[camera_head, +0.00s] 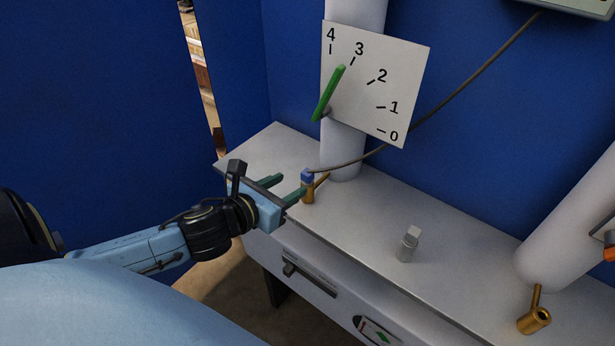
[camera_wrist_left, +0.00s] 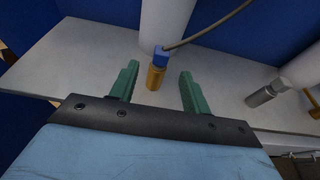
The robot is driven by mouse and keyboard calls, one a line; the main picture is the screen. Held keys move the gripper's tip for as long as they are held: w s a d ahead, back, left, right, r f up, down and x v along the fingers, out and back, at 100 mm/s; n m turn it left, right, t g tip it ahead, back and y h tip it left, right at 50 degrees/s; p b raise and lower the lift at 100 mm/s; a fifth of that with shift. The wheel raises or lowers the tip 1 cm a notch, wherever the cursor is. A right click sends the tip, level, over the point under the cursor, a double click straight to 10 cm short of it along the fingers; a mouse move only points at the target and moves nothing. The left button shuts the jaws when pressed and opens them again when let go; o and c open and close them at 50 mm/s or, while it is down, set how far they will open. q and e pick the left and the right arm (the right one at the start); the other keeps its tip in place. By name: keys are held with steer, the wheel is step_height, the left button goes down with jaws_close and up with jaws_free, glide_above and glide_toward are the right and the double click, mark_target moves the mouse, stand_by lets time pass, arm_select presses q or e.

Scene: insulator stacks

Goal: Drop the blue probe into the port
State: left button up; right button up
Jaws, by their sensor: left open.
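The blue probe (camera_head: 307,177) is a small blue block with a dark cable. It sits upright at the top of a brass port (camera_head: 308,194) on the grey bench; in the left wrist view, the blue probe (camera_wrist_left: 160,57) is above the brass port (camera_wrist_left: 155,78). How deep it sits is hidden. My left gripper (camera_head: 283,189) is open and empty, its green fingers pointing toward the port. In the left wrist view, the probe and port appear between the two fingertips, slightly beyond them. I see no contact. My right gripper is not in view.
A white gauge plate (camera_head: 383,88) with a green pointer (camera_head: 328,93) is on a white column behind. The cable (camera_head: 480,70) runs up right to a box. A grey fitting (camera_head: 408,244) and an open brass port (camera_head: 533,319) are farther right on the bench (camera_head: 450,255).

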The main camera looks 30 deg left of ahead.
mark_target(304, 177)
arm_select(q)
steer(key=p+x, duration=0.1)
steer(key=x, duration=0.8)
steer(key=shift+w+d, duration=0.15)
steer(key=shift+w, duration=0.1)
jaws_close()
